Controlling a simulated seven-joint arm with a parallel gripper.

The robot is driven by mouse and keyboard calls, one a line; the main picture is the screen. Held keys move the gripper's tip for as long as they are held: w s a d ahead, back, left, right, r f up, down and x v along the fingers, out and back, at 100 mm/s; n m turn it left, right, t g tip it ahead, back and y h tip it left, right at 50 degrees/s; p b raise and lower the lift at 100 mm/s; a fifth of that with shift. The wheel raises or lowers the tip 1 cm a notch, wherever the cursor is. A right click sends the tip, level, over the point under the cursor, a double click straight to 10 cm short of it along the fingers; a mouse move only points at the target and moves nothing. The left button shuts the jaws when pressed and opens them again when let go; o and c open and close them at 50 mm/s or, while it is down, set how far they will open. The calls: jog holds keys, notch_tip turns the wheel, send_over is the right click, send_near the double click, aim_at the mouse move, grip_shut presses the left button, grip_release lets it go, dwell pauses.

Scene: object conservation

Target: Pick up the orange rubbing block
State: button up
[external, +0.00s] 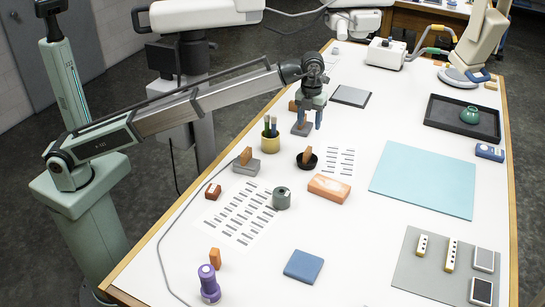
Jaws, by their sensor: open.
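Several orange blocks are in view, and I cannot tell which is the rubbing block. A larger orange block with a pale label (328,187) lies flat near the middle of the table. A small orange block (215,258) stands upright behind the purple object. Another orange block (245,156) rests tilted on a grey block. One more (307,157) sits in a black bowl. My gripper (309,122) is open and points down at the table's left side, over or just beside a grey block (301,129). An orange-brown piece (292,106) shows beside it, partly hidden.
A yellow cup with dark sticks (270,140), a grey-green round container (282,198) and a purple object (209,285) stand on the left half. A blue pad (303,266) lies in front. A light-blue mat (424,180) is bare. A black tray (440,120) holds a green bowl.

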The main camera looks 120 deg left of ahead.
jog(key=shift+o, duration=0.7)
jog(key=w+d+r+m, duration=0.1)
jog(key=w+d, duration=0.2)
jog(key=d, duration=0.5)
jog(key=w+d+m, duration=0.1)
jog(key=w+d, duration=0.1)
jog(key=d, duration=0.7)
jog(key=m+t, duration=0.2)
jog(key=m, duration=0.1)
send_over(213, 250)
jog(key=d, duration=0.2)
jog(key=s+f+n+t, duration=0.1)
jog(key=s+f+n, duration=0.1)
jog(key=s+n, duration=0.6)
jog(key=w+f+n, duration=0.2)
jog(key=n, duration=0.4)
jog(key=w+a+f+n+t, duration=0.1)
jog(key=w+f+n, duration=0.1)
jog(key=n, duration=0.4)
jog(key=w+a+f+n+y, duration=0.1)
jog(key=w+f+n, duration=0.1)
jog(key=n, duration=0.3)
jog(key=shift+w+f+n, duration=0.4)
jog(key=shift+f, duration=0.3)
jog(key=shift+d+x, duration=0.1)
jog(key=shift+x, duration=1.2)
jog(key=shift+d+x, duration=0.15)
jog(key=shift+x, duration=1.2)
jog(key=shift+s, duration=0.15)
